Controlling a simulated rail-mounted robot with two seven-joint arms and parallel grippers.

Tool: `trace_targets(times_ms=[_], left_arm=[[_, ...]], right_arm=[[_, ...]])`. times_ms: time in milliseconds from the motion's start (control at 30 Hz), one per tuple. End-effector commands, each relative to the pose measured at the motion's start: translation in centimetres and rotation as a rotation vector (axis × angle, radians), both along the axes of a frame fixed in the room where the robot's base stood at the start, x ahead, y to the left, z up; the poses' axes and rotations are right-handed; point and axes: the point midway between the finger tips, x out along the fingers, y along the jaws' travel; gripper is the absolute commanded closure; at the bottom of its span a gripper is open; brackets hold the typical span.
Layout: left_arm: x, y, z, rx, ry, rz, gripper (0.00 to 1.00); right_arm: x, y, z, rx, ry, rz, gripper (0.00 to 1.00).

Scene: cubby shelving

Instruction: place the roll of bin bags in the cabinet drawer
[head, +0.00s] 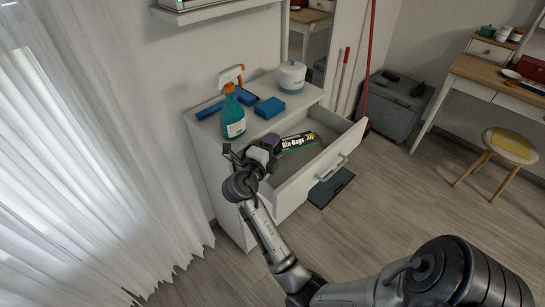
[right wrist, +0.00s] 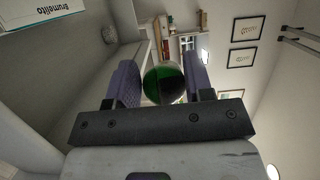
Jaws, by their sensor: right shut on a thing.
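The roll of bin bags (head: 299,141), black and green with white lettering, is at the open cabinet drawer (head: 318,172), over its interior. My right gripper (head: 272,147) is shut on the near left end of the roll. In the right wrist view the roll's round green and dark end (right wrist: 164,84) sits between the two purple-grey finger pads. I cannot tell whether the roll touches the drawer floor. The white cabinet (head: 232,203) stands against the wall, with its drawer pulled out toward the right. My left gripper is not in view.
On the cabinet top are a teal spray bottle (head: 232,115), a blue sponge (head: 270,107), a blue roller-like item (head: 210,110) and a white canister (head: 291,76). A dustpan (head: 331,187) lies below the drawer. A grey bin (head: 394,102) and a stool (head: 507,147) stand to the right.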

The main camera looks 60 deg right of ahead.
Motion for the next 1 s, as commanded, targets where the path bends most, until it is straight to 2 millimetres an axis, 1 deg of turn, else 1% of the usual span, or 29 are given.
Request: trace_targets(times_ms=[333, 633, 1000], left_arm=[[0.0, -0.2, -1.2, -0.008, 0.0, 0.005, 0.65], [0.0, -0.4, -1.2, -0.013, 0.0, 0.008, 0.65], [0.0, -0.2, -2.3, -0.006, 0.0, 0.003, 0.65]], right_arm=[[0.0, 0.0, -3.8, -0.001, 0.005, 0.001, 0.8], [0.0, 0.0, -3.9, -0.001, 0.001, 0.0, 0.8], [0.0, 0.0, -4.5, -0.001, 0.001, 0.0, 0.8]])
